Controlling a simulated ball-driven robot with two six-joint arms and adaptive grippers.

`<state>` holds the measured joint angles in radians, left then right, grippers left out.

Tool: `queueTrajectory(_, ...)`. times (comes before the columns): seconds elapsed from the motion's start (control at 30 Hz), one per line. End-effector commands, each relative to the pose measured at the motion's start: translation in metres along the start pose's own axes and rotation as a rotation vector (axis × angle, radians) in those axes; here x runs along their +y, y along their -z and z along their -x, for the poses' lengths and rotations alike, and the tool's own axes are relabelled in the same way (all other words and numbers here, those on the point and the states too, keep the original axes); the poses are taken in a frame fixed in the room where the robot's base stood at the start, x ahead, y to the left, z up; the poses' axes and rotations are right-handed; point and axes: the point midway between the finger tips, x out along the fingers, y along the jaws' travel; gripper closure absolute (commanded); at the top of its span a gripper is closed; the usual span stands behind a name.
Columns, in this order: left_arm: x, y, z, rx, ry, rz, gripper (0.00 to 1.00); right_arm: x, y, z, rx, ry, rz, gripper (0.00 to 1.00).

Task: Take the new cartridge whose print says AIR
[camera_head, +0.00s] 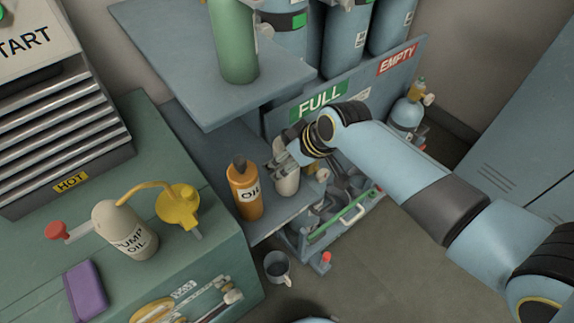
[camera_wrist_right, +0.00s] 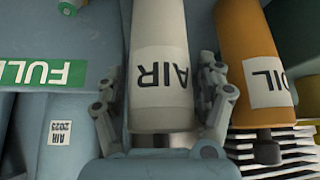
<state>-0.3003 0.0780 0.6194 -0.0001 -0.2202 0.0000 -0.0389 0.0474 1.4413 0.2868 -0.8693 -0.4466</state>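The white cartridge printed AIR (camera_wrist_right: 161,75) fills the middle of the right wrist view; its print appears upside down. In the head view it is the pale cylinder (camera_head: 286,180) on the lower shelf, beside the orange OIL cartridge (camera_head: 246,190). My right gripper (camera_head: 290,150) is at the AIR cartridge, with one finger on each side. In the right wrist view the fingers (camera_wrist_right: 163,88) are spread around it, with narrow gaps seeming to show. Its far end is out of that view. The orange OIL cartridge (camera_wrist_right: 252,70) stands close to the right finger. My left gripper is not in view.
An upper shelf board (camera_head: 200,75) holding a green cylinder (camera_head: 234,40) overhangs at the left. A FULL sign (camera_head: 319,101) is on the rack behind. A pump oil bottle (camera_head: 125,232) and a yellow oil can (camera_head: 178,205) stand on the green bench. A cup (camera_head: 277,267) is below.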

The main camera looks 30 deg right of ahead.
Motion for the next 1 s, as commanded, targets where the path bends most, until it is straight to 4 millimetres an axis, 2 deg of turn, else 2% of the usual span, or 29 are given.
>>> queueTrajectory(0.03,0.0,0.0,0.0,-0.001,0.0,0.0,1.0,0.0,0.0,0.0,0.0,0.0,0.0,0.38)
queueTrajectory(0.43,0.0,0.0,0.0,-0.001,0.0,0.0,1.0,0.0,0.0,0.0,-0.001,0.0,0.0,0.89)
queueTrajectory(0.77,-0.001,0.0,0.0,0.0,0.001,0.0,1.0,0.0,0.003,0.004,0.001,0.0,0.0,0.89)
queueTrajectory(0.87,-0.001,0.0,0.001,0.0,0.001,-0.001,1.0,0.001,0.008,0.011,0.003,-0.001,0.0,0.89)
queueTrajectory(1.0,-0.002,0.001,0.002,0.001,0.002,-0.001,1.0,0.001,0.022,0.031,0.006,-0.001,0.002,0.89)
